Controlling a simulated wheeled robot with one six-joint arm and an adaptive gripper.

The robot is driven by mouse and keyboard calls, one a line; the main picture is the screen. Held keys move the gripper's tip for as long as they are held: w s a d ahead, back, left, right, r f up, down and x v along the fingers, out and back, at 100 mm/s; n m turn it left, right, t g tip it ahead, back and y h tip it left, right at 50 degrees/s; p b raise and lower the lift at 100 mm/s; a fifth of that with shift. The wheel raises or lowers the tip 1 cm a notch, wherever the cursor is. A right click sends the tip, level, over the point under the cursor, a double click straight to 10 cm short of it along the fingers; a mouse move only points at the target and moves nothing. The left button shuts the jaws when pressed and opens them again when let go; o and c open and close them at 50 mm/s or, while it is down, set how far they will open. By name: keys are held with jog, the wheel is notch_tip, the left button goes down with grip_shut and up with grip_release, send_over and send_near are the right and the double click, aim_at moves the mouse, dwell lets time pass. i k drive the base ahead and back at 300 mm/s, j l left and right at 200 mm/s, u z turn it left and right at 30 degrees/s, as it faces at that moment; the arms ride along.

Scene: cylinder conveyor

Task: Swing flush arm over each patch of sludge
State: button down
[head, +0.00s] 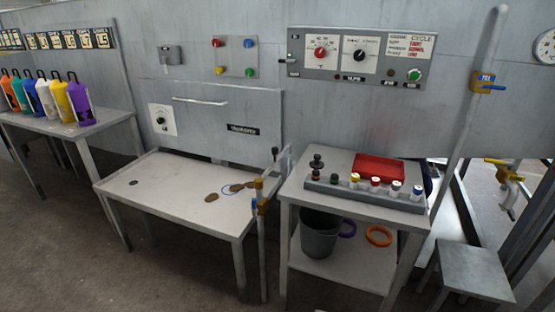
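Several brown sludge patches lie on the pale table (165,185): one (211,197) sits apart to the left, and others (237,187) lie close together to its right. A thin blue ring (227,191) shows on the tabletop beside the right-hand patches. At the table's right edge stands a thin grey post with a brass fitting (260,193) and a blue part (254,203); this looks like the flush arm's mount, but I cannot make out the whole arm. My gripper is not in view.
A dark round spot, perhaps a drain (133,183), is on the table's left. A bucket (320,234) sits below. A stool (470,270) is at right; floor at front left is clear.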

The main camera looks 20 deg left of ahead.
aim_at(258, 182)
jog(key=u, duration=1.05)
jog(key=i+l+u, duration=0.15)
jog(key=i, duration=0.4)
jog(key=i+l+u, duration=0.15)
jog(key=i, duration=0.4)
